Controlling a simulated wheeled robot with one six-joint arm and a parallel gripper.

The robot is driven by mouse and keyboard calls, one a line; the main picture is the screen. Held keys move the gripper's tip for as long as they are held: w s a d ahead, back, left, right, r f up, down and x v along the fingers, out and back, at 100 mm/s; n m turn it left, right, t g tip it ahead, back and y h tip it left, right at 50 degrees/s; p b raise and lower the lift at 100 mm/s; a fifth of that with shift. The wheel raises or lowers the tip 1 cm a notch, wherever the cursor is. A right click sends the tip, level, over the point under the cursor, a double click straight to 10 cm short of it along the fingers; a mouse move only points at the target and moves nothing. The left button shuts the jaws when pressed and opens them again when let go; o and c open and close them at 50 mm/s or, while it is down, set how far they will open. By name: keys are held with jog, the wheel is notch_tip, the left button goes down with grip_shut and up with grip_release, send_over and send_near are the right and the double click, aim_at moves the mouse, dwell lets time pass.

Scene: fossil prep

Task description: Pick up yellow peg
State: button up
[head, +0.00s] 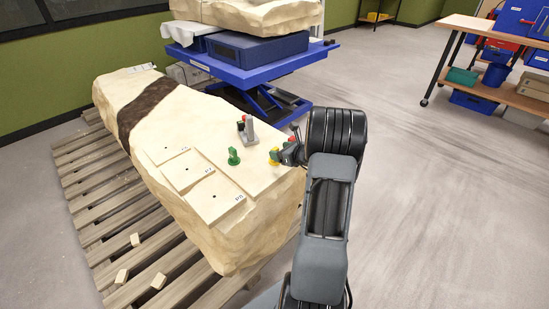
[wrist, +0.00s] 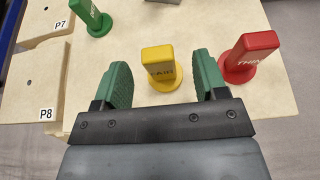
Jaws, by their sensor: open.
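The yellow peg (wrist: 160,66) stands upright on a round base on the pale block, in the wrist view. My gripper (wrist: 163,85) is open, with its green fingers to the left and right of the peg and gaps on both sides. In the head view the yellow peg (head: 273,161) shows only in part beside my gripper (head: 280,155).
A red peg (wrist: 250,58) stands close to the right finger. A green peg (wrist: 91,18) stands to the upper left. Plates marked P7 (wrist: 50,18) and P8 (wrist: 32,80) lie on the left. The pale block (head: 150,115) rests on a wooden pallet (head: 85,175).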

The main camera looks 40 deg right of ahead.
jog(key=shift+b+x, duration=0.3)
jog(key=shift+x, duration=2.25)
jog(key=shift+a, duration=0.15)
jog(key=shift+c, duration=0.3)
jog(key=c, duration=1)
jog(key=shift+o, duration=0.2)
jog(key=shift+r, duration=0.1)
